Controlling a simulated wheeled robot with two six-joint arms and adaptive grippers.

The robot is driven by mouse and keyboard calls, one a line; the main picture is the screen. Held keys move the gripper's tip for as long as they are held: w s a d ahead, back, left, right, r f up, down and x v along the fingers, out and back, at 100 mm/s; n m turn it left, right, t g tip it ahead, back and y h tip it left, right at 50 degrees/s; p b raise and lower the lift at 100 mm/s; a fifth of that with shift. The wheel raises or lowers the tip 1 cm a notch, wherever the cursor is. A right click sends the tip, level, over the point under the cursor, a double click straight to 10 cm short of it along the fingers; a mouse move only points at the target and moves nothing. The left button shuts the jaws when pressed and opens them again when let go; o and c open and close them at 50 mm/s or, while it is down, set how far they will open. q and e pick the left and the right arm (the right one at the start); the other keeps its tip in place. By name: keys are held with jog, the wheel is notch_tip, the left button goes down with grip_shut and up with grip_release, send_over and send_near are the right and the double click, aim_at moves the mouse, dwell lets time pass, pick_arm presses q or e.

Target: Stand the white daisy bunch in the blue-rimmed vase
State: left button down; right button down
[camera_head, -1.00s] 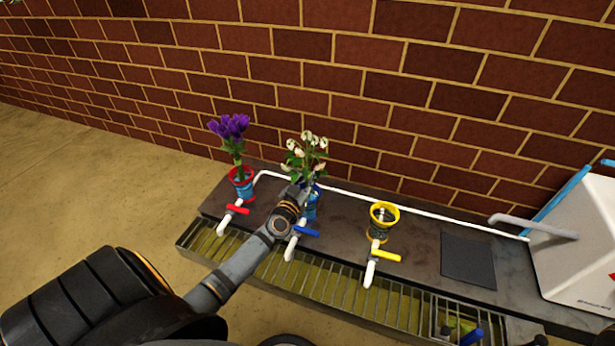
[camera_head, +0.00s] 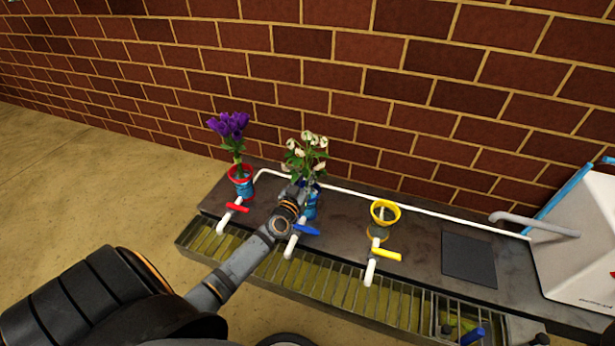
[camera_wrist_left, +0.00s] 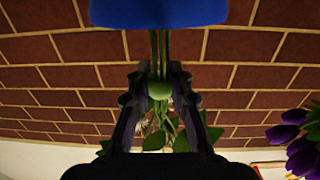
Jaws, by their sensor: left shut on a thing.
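The white daisy bunch (camera_head: 308,150) has white blooms and green leaves. It stands upright above the blue-rimmed vase (camera_head: 311,208), which is partly covered by my wrist. My left gripper (camera_wrist_left: 157,78) is shut on the bunch's green stems. In the left wrist view, the picture is upside down: the blue vase (camera_wrist_left: 158,12) is at the top and the leaves (camera_wrist_left: 160,138) hang at the bottom. The stems run to the vase edge and their ends are hidden behind it, so I cannot tell how deep they sit. My right gripper is not in view.
A red-rimmed vase (camera_head: 241,174) with purple flowers (camera_head: 229,126) stands to the left. A yellow-rimmed vase (camera_head: 385,213) stands to the right. White taps with coloured handles line the front, above a drain grate (camera_head: 340,290). A dark square pad (camera_head: 469,258) and a brick wall are near.

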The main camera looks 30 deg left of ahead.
pick_arm(q)
jog(key=shift+f, duration=0.35)
dwell(0.5)
jog(key=c, duration=1.2)
grip_release()
jog(key=shift+o, duration=0.3)
jog(key=s+d, duration=0.2)
jog(key=s, duration=0.9)
jog(key=shift+s+d, duration=0.2)
jog(key=shift+s, duration=0.2)
